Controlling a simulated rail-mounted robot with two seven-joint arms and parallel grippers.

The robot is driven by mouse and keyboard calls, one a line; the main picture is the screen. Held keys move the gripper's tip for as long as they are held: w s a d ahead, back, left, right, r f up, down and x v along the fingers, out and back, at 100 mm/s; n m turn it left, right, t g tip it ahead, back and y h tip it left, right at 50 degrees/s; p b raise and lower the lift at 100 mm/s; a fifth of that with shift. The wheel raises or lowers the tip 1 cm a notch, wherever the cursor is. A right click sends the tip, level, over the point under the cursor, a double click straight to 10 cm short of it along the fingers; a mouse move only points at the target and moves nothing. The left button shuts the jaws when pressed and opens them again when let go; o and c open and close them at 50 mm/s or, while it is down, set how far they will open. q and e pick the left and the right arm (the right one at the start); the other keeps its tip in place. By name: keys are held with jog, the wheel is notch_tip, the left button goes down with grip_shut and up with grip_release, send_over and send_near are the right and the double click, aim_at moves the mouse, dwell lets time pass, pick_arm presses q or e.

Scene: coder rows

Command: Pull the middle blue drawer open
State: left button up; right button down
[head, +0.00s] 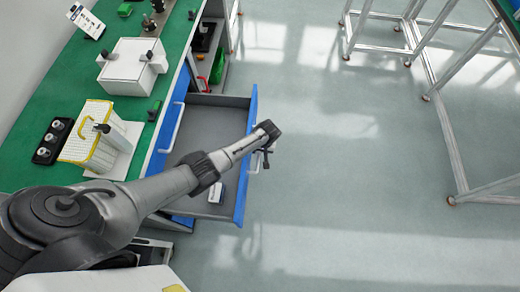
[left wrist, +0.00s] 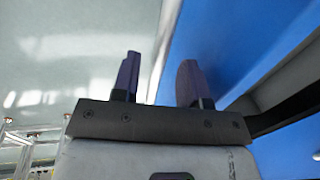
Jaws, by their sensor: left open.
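A blue-fronted drawer (head: 247,110) stands pulled well out of the green-topped bench, with its grey inside showing from above. A closed blue drawer front (head: 160,150) with a white handle (head: 176,128) sits above it at the bench. My left gripper (head: 268,157) is at the outer side of the open drawer's front, jaws open. In the left wrist view its two fingers (left wrist: 157,82) stand either side of a pale bar (left wrist: 161,45), apparently the handle, beside the blue front (left wrist: 225,45). Whether they touch it, I cannot tell. My right gripper is not in view.
The bench top (head: 75,60) bears a white box (head: 132,68), a yellow-edged holder (head: 90,135) and a black block (head: 52,142). Open floor lies right of the drawer; metal frames (head: 440,120) stand further right.

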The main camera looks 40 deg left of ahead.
pick_arm(q)
notch_tip(320, 180, up, 13)
jog(key=w+d+p, duration=0.1)
jog(key=d+p, duration=0.1)
jog(key=p, duration=0.3)
jog(key=shift+w+r, duration=0.15)
jog(key=shift+w, duration=0.1)
dwell(0.3)
